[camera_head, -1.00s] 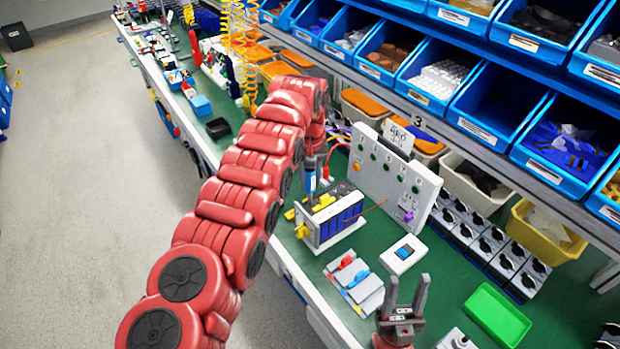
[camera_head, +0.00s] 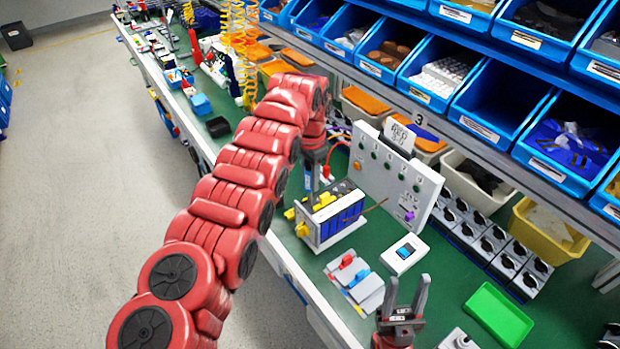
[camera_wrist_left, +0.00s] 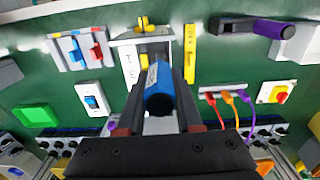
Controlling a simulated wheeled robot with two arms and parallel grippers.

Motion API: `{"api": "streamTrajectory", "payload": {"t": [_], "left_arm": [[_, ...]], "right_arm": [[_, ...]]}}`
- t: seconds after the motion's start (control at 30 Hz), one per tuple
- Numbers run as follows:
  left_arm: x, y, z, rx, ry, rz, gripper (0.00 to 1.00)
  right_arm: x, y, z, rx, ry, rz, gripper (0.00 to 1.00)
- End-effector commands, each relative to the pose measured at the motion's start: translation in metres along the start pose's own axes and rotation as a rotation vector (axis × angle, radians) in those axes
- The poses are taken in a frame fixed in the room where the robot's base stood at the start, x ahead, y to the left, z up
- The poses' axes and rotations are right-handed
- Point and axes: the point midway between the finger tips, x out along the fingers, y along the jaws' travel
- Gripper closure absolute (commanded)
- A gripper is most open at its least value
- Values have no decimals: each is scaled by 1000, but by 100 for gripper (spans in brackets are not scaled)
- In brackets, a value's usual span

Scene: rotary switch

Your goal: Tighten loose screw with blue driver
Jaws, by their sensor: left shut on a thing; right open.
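My left gripper (camera_head: 312,184) is shut on the blue driver (camera_wrist_left: 160,88), whose blue handle shows between the fingers in the left wrist view. In the head view the gripper points down beside the grey box with blue sides (camera_head: 338,222), and the driver cannot be made out clearly. The box also shows beyond the driver in the left wrist view (camera_wrist_left: 126,62). The driver's tip and the loose screw are hidden or too small to tell. My right gripper (camera_head: 408,290) is open and empty, with its fingers pointing up near the front of the bench.
A grey upright panel (camera_head: 392,172) with buttons stands behind the box. A white rocker switch (camera_head: 404,253), a plate with red and blue levers (camera_head: 354,283) and a green tray (camera_head: 497,315) lie to the right. Blue bins (camera_head: 498,104) line the shelf above.

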Motion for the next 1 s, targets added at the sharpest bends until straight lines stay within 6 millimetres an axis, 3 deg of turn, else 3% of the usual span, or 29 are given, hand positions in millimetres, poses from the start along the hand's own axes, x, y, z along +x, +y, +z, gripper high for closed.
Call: {"api": "streamTrajectory", "payload": {"t": [0.17, 1.0], "left_arm": [[0, 1, 0, 127, 0, 0, 100], [0, 1, 0, 125, 1, 0, 100]], "right_arm": [[0, 0, 0, 0, 0, 0, 52], [-3, 0, 1, 0, 0, 0, 52]]}}
